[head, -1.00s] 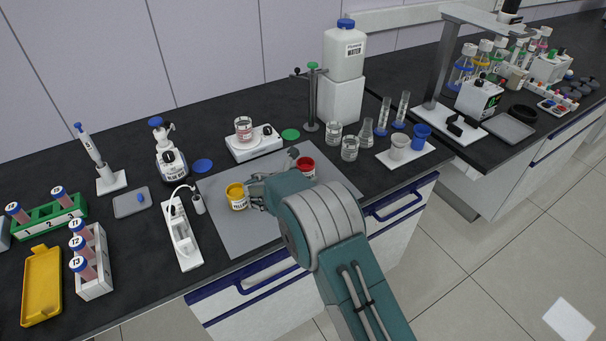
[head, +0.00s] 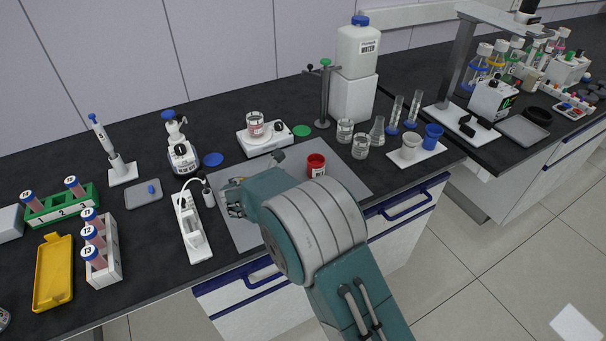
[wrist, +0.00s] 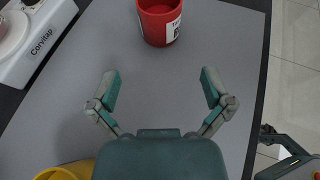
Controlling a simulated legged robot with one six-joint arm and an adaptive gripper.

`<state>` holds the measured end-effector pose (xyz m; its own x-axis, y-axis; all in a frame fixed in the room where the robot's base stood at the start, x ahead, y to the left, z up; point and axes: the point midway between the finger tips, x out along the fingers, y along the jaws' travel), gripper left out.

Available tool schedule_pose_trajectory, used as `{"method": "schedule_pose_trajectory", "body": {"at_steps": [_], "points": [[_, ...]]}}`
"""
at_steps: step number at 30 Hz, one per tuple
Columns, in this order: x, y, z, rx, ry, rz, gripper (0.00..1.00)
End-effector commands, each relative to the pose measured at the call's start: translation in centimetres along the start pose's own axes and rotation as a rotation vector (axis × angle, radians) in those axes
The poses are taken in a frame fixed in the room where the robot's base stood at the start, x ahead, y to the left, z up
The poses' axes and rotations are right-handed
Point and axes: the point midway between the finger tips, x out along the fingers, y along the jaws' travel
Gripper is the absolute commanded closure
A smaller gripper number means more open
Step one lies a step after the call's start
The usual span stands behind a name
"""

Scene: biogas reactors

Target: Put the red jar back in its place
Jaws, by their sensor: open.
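The red jar (head: 316,165) stands upright on the grey mat (head: 345,178), to the right of my gripper (head: 233,198) in the head view. In the wrist view the red jar (wrist: 159,20) is at the top, beyond my fingertips and apart from them; its white label faces partly my way. My gripper (wrist: 160,88) is open, with only bare mat between its fingers. A yellow jar (wrist: 60,174) is partly in view at the lower left of the wrist view; my arm mostly hides it in the head view.
A green disc (head: 301,131) and a blue disc (head: 213,160) lie flat on the bench behind the mat. A stirrer (head: 283,138) with a beaker stands behind the mat. A white meter with a probe (head: 190,226) stands left of it. Glassware stands to the right.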

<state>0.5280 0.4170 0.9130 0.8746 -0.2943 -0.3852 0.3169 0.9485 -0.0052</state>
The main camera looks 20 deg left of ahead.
Motion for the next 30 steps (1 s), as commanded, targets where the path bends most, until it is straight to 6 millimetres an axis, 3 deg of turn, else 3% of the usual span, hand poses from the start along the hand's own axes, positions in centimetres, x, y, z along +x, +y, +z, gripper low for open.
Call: {"method": "schedule_pose_trajectory", "body": {"at_steps": [4,12,16,20,24,30], "points": [[-1.6,0.0,0.0,0.000,0.001,0.001,0.00],[-1.9,-0.1,0.1,0.003,0.001,-0.002,0.00],[-1.3,-2.1,2.2,0.080,0.028,-0.043,0.00],[-0.2,-7.7,6.7,0.287,0.095,-0.152,0.00],[0.0,-14.7,10.9,0.551,0.169,-0.283,0.00],[-1.5,-24.1,14.8,0.935,0.246,-0.459,0.00]]}}
